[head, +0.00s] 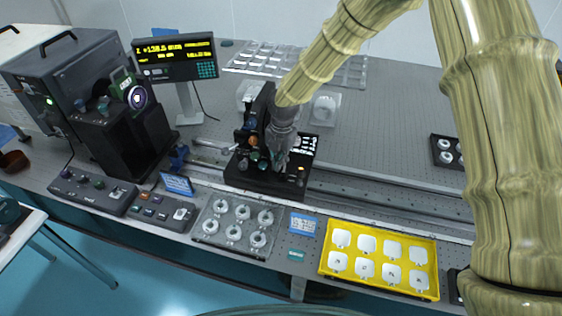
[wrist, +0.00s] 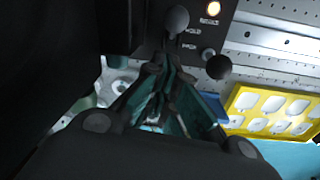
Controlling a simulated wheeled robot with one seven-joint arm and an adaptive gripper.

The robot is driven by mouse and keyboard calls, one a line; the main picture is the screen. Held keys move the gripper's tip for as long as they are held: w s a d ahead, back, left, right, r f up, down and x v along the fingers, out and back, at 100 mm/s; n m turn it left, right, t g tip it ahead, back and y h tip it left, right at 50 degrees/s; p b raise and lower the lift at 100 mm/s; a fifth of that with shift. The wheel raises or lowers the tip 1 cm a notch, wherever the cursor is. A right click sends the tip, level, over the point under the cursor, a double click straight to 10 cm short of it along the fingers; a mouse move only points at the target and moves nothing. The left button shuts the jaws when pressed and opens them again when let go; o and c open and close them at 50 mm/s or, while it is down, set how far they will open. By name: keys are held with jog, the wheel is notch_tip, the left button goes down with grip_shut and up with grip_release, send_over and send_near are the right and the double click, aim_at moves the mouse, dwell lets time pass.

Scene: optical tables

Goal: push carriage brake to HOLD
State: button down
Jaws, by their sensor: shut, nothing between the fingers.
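The carriage (head: 262,180) is a black block on the rail in the middle of the head view. In the wrist view its dark top plate (wrist: 205,38) carries small white labels, one reading HOLD, and a lit amber lamp (wrist: 213,11). Two round dark knobs show there, one upper left (wrist: 177,18) and one lower right (wrist: 217,68); I cannot tell which belongs to the brake. My gripper (head: 279,163) points down over the carriage. In the wrist view its fingertips (wrist: 155,69) are shut and empty, just below the upper knob. Contact cannot be told.
A yellow tray (head: 322,262) of white pieces lies at front right, a grey tray (head: 198,232) of rings at front left. Two control boxes (head: 92,192) stand farther left. A readout display (head: 176,57) stands behind. The rail (head: 390,203) is clear to the right.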

jog(key=shift+r+p, duration=0.4)
jog(key=shift+r, duration=0.2)
jog(key=w+d+r+b, duration=0.1)
jog(key=w+r+b, duration=0.1)
jog(key=w+r, duration=0.3)
notch_tip(320, 180, up, 3)
jog(key=shift+w+d+f, duration=0.2)
jog(key=shift+d, duration=0.2)
dwell(0.4)
jog(key=shift+f, duration=0.1)
dwell(0.3)
